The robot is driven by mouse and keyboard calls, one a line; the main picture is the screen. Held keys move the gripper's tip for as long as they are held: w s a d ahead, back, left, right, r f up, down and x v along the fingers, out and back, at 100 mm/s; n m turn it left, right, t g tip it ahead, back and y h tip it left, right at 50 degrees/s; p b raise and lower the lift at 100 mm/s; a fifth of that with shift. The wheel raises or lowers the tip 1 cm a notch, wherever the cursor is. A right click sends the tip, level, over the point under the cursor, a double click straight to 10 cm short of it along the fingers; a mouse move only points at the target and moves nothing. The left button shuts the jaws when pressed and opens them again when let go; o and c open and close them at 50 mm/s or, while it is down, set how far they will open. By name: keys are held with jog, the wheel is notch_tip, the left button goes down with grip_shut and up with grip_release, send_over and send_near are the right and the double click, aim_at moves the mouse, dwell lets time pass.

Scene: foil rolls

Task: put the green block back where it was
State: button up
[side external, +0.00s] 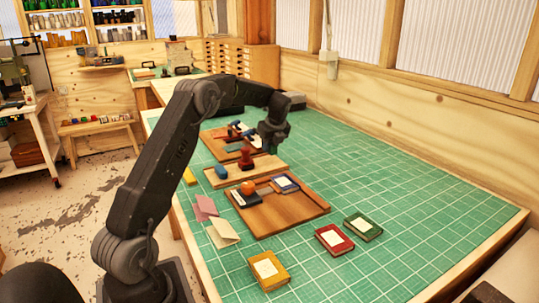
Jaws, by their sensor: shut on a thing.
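My gripper (271,146) is above the far part of the green mat, close to the right edge of the far wooden board. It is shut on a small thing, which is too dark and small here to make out. I cannot pick out a green block for certain. A small teal piece (235,147) lies on the far board (217,156), left of my gripper. A green-framed pad (363,227) with a pale top lies at the right on the mat.
A tray (266,168) holds a blue block (221,171) and a red stamp (246,158). The near board (300,208) bears an orange knob (247,188) and a blue pad (285,184). Red (334,238) and yellow (268,270) pads and cards (222,232) lie nearby. The mat's right side is clear.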

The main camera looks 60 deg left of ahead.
aim_at(270, 153)
jog(key=shift+f, duration=1.85)
jog(key=shift+f, duration=0.1)
jog(key=o, duration=0.8)
jog(key=shift+f, duration=0.1)
jog(key=shift+o, duration=0.2)
